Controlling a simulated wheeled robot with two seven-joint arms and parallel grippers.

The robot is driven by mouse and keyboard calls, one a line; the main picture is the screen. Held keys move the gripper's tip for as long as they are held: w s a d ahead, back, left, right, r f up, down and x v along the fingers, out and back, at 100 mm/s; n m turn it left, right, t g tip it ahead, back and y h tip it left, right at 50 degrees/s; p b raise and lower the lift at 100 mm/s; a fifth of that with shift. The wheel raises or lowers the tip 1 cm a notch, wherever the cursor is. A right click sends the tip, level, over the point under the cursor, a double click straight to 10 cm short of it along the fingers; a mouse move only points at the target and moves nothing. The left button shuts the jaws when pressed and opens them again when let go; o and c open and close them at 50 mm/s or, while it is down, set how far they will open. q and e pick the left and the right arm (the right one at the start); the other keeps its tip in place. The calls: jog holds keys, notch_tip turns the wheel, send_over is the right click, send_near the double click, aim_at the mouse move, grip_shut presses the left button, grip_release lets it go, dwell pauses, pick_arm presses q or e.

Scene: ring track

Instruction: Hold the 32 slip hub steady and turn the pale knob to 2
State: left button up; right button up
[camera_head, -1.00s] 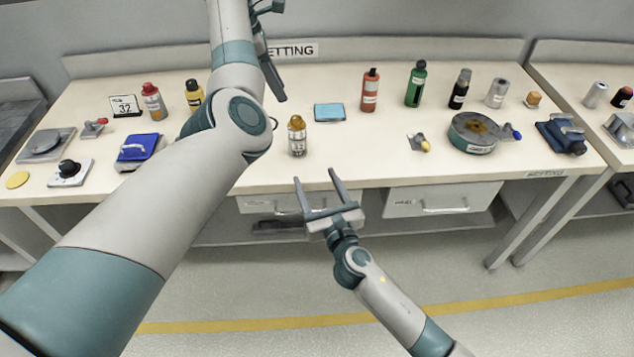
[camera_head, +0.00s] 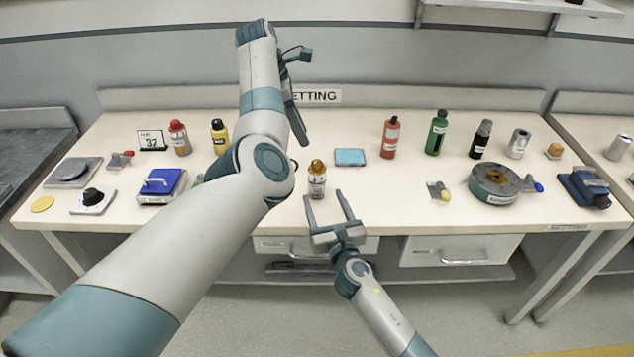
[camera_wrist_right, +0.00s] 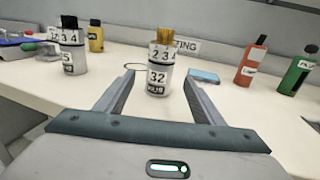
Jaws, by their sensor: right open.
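The 32 slip hub (camera_head: 317,184) stands upright near the table's front edge, with a pale golden knob (camera_head: 316,165) on top. In the right wrist view, the hub (camera_wrist_right: 157,80) shows a 32 label and a numbered collar under the knob (camera_wrist_right: 165,36); the knob's setting is unclear. My right gripper (camera_head: 324,196) is open and empty, its fingertips just short of the hub, which lies between them in the wrist view. My left gripper (camera_head: 300,125) hangs above the table behind the hub, seen edge-on; its jaws cannot be made out.
A similar hub (camera_wrist_right: 72,55) with a black knob and a 5 label stands left in the wrist view. A card (camera_head: 152,140) reads 32. A blue pad (camera_head: 350,157) and a red bottle (camera_head: 390,138) stand right of the hub. My left arm hides part of the table.

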aim_at(319, 188)
jog(key=x, duration=0.8)
jog(key=shift+w, duration=0.1)
